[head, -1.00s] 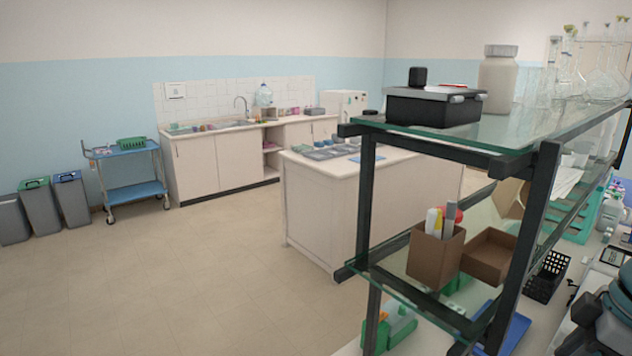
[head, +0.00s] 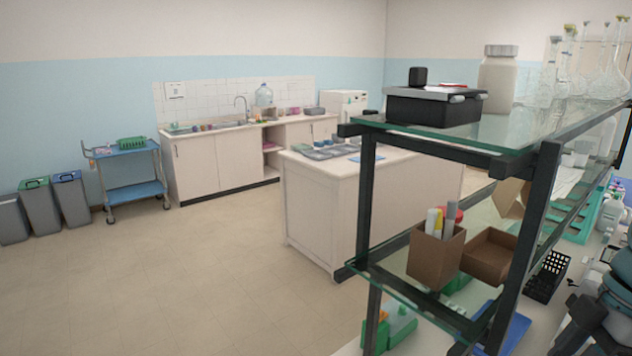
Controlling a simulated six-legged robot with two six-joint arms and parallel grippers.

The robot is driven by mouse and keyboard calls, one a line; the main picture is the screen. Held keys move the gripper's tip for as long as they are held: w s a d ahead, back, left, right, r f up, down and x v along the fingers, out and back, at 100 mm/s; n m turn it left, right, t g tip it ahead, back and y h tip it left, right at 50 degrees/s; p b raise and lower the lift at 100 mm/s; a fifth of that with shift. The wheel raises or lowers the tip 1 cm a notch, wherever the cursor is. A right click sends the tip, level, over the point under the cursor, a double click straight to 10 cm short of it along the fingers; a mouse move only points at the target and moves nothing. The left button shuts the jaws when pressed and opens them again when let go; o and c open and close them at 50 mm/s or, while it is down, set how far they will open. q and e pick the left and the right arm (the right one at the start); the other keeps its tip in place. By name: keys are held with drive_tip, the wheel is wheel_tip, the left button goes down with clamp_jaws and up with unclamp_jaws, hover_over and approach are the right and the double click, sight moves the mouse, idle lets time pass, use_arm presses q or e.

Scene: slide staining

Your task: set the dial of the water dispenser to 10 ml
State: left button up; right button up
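No dial can be made out at this distance. Neither of my grippers can be made out in the head view.
A glass shelf rack (head: 548,200) with dark posts stands close at the right, bearing a black box (head: 434,107), a white jar (head: 497,78) and glass flasks. A white island (head: 325,205) stands mid-room. A blue cart (head: 135,190) and grey bins (head: 70,203) stand left. The floor (head: 190,280) at left is clear.

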drive_tip(key=o, duration=0.6)
drive_tip(key=shift+s, duration=0.1)
drive_tip(key=shift+c, duration=0.2)
drive_tip(key=shift+r, duration=0.1)
drive_tip(key=shift+r, duration=2.95)
